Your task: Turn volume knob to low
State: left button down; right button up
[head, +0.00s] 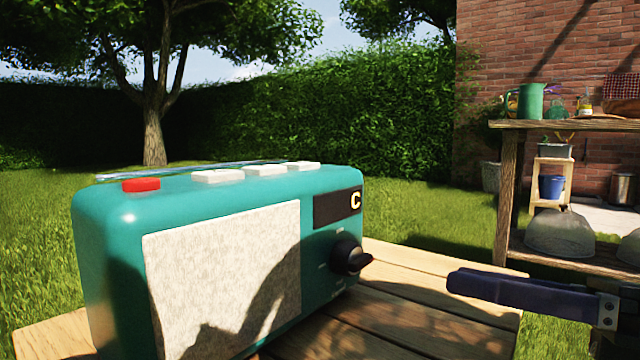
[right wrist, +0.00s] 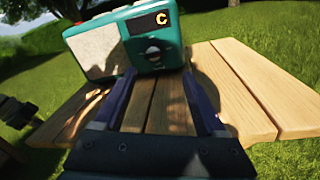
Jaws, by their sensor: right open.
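A teal radio (head: 110,265) stands on the wooden table, with a pale speaker cloth on its front. Its black volume knob (head: 346,257) is at the lower right of the front, below a dark display with a yellow "C". In the right wrist view the knob (right wrist: 152,54) is ahead, beyond the fingertips. My right gripper (right wrist: 158,82) is open and empty, its two dark blue fingers pointing at the radio. In the head view my right gripper (head: 450,281) is right of the knob, apart from it. My left gripper does not show clearly.
The slatted table (head: 440,325) is clear in front of and right of the radio. A red button (head: 141,185) and several white buttons sit on the radio's top. A wooden shelf (head: 508,190) with a green jug (head: 530,101) stands at the right, by a brick wall.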

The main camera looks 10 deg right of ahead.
aim_at(365, 264)
jog(key=m+p, duration=0.1)
jog(key=m, duration=0.1)
jog(key=m+p, duration=0.1)
jog(key=m, duration=0.1)
jog(key=r+m+p, duration=0.1)
jog(key=shift+s+a+m, duration=0.25)
jog(key=shift+a+m, duration=0.15)
jog(key=shift+a+f+m, duration=0.15)
jog(key=shift+f+m, duration=0.1)
jog(key=shift+m, duration=0.35)
jog(key=shift+a+f, duration=0.2)
jog(key=b+x, duration=0.2)
jog(key=x, duration=0.6)
jog(key=shift+w+f, duration=0.15)
jog(key=shift+w, duration=0.05)
jog(key=shift+w+a, duration=0.4)
jog(key=shift+a, duration=0.05)
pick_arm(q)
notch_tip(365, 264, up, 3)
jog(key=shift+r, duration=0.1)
pick_arm(e)
grip_shut()
